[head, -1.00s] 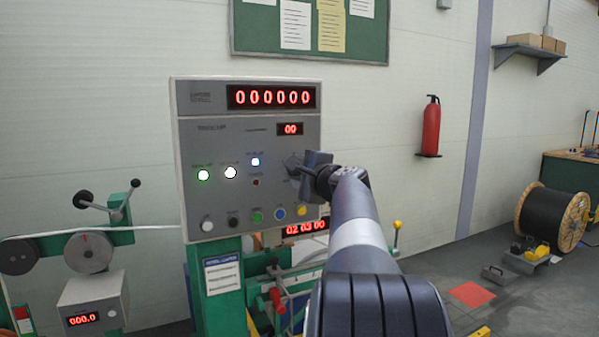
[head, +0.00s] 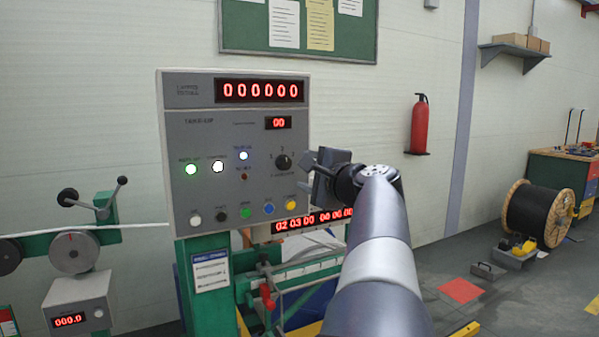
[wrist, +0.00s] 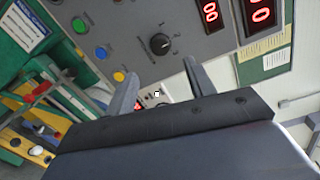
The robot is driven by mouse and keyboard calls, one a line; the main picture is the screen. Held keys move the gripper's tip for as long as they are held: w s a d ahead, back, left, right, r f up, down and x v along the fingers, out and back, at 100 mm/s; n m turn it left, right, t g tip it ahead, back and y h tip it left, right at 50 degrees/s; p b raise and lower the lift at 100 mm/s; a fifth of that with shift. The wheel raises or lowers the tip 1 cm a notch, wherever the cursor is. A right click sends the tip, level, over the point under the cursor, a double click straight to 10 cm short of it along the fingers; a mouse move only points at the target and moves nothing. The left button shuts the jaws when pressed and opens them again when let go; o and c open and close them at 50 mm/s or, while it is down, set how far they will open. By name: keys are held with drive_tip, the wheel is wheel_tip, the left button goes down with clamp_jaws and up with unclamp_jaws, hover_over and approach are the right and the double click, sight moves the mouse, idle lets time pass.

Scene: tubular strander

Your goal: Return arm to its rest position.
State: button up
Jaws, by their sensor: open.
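My gripper (head: 318,175) is at the end of my arm, just to the right of the grey control panel (head: 240,100) in the head view. In the wrist view its two fingers (wrist: 160,85) stand apart with nothing between them. The black rotary knob (head: 283,162) on the panel is uncovered, left of my gripper and apart from it. The knob also shows in the wrist view (wrist: 159,44), beyond the fingers. My forearm reaches up from the lower right of the head view.
A fire extinguisher (head: 419,126) hangs on the wall. A cable reel (head: 537,213) and a yellow-black tool (head: 522,248) are on the right. The floor between is mostly clear.

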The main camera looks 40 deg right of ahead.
sight(286, 164)
drive_tip(key=shift+s+a, duration=0.1)
drive_tip(key=shift+s, duration=0.35)
drive_tip(key=shift+w, duration=0.15)
drive_tip(key=p+x, duration=0.2)
drive_tip(key=x, duration=0.8)
drive_tip(key=shift+w, duration=0.35)
drive_tip(key=shift+s, duration=0.1)
